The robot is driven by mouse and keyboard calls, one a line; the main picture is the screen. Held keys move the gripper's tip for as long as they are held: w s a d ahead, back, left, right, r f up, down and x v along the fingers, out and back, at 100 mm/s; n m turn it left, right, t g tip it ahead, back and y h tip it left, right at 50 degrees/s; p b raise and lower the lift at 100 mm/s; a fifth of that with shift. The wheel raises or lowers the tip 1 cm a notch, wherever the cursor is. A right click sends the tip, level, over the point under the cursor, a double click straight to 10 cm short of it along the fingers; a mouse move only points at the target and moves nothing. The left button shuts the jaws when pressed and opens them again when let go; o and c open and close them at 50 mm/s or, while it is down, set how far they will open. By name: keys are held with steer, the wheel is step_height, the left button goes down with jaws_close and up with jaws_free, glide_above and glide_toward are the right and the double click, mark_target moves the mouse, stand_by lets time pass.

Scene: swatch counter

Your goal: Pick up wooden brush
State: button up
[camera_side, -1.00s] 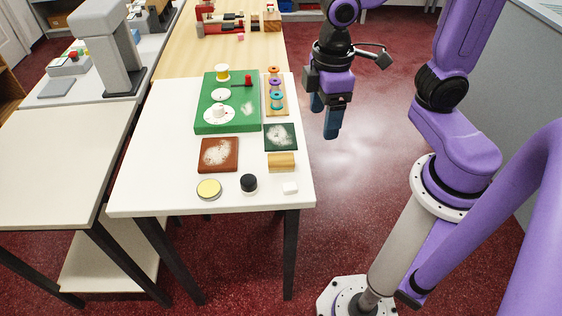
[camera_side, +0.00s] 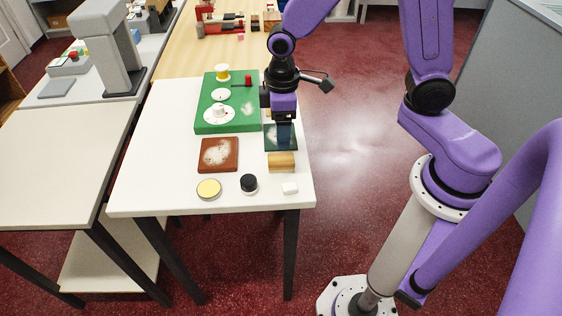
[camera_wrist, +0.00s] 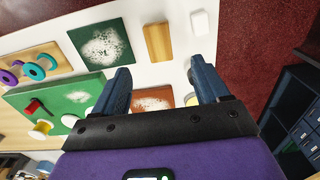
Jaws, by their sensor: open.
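The wooden brush is probably the light wooden block (camera_side: 281,162) lying near the right edge of the white table; no bristles can be made out. It also shows in the wrist view (camera_wrist: 158,43), beyond and between my fingertips. My gripper (camera_side: 284,136) is over the dark green square in the side view, a little behind the block. In the wrist view my gripper (camera_wrist: 160,78) has its two blue fingers wide apart with nothing between them. It is apart from the block.
The dark green square (camera_wrist: 88,58) with white powder lies beside the block. A white piece (camera_side: 290,188), a black-topped jar (camera_side: 249,183), a yellow-topped round tin (camera_side: 209,189) and a brown powdered square (camera_side: 213,165) are near. A green board (camera_side: 210,120) with spools stands behind. The front left of the white table (camera_side: 150,180) is clear.

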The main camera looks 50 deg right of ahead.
mark_target(283, 158)
steer(key=shift+d+f, duration=0.2)
steer(key=shift+f, duration=5.25)
steer(key=c, duration=1.1)
